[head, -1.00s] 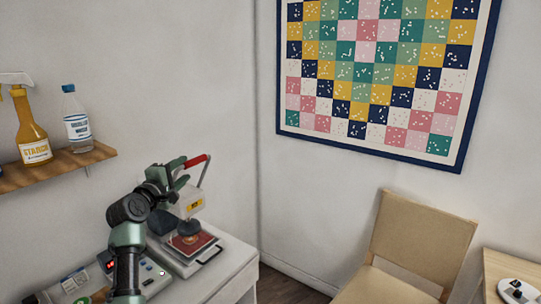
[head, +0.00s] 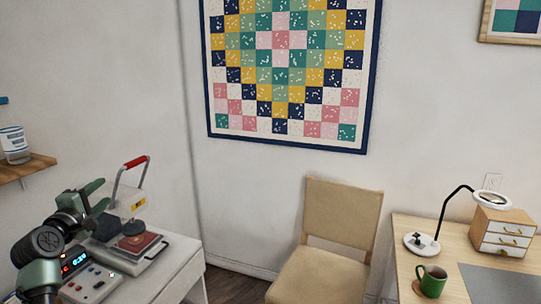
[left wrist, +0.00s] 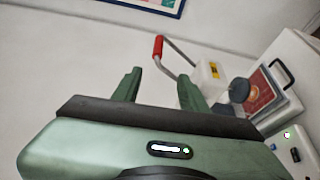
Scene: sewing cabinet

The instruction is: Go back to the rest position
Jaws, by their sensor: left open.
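My left gripper (head: 97,196) is at the lower left of the head view, with its green fingers apart and nothing between them. In the left wrist view the two fingers (left wrist: 158,82) stand open and empty. A white press (head: 132,205) with a raised red handle (head: 135,161) stands on a white table just right of the gripper. The press shows in the left wrist view (left wrist: 208,78) beyond the right finger, apart from it. My right gripper is not in view.
A control box with a lit display (head: 80,262) sits by my left arm. A wooden shelf (head: 28,168) is at left. A tan chair (head: 325,243) stands in the middle. A desk (head: 440,243) at right holds a green mug (head: 431,281), a lamp (head: 445,215) and small drawers (head: 503,232).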

